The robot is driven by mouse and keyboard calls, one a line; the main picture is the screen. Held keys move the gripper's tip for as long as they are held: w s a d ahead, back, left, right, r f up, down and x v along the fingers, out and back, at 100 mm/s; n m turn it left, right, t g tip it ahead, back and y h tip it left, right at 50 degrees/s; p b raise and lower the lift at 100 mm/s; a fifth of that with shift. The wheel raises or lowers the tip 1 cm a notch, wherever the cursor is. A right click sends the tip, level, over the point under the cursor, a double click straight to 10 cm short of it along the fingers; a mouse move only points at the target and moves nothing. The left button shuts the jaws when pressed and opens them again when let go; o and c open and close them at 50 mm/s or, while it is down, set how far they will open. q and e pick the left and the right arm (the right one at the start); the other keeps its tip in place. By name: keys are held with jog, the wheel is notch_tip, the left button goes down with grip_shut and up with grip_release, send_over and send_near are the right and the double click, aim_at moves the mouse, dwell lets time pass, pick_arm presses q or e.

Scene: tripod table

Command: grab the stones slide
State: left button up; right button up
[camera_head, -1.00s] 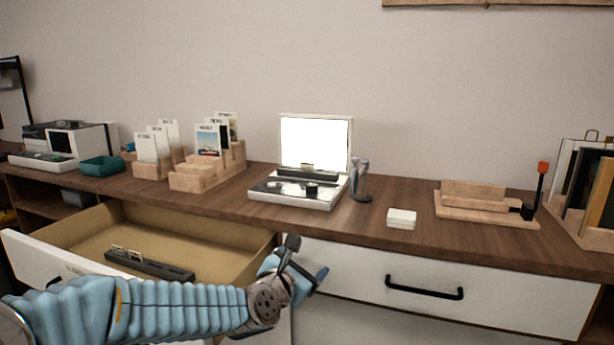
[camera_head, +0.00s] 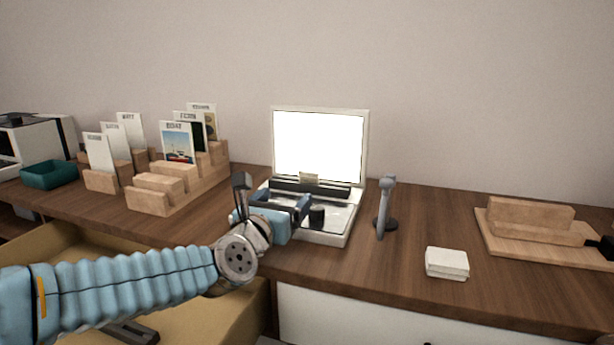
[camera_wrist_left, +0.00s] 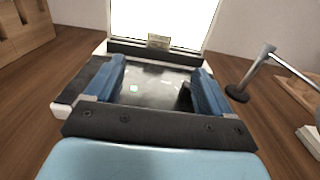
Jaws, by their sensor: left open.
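A slide viewer (camera_head: 340,222) with a lit upright screen (camera_head: 318,146) stands on the counter. A small tan tagged piece (camera_head: 309,179) sits upright at the base of the screen; it also shows in the left wrist view (camera_wrist_left: 158,41). Its label is too small to read, so I cannot tell if it is the stones slide. My left gripper (camera_head: 272,198) is open and empty over the viewer's front. In the left wrist view its fingers (camera_wrist_left: 158,78) point toward the screen, with the tan piece beyond them, apart from it. My right gripper is not in view.
Wooden racks (camera_head: 150,203) hold several labelled cards on the left. A teal tray (camera_head: 50,175) is beyond them. A grey stand (camera_head: 386,205) is close right of the viewer, then a white box (camera_head: 447,263) and a wooden holder (camera_head: 540,236). An open drawer (camera_head: 190,318) is below my arm.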

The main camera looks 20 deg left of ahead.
pick_arm(q)
jog(key=p, duration=0.2)
send_near(309, 173)
jog(key=shift+w, duration=1.2)
jog(key=w+p, duration=0.1)
jog(key=w, duration=0.3)
jog(key=shift+w, duration=0.75)
jog(key=shift+c, duration=0.2)
jog(key=c, duration=1.1)
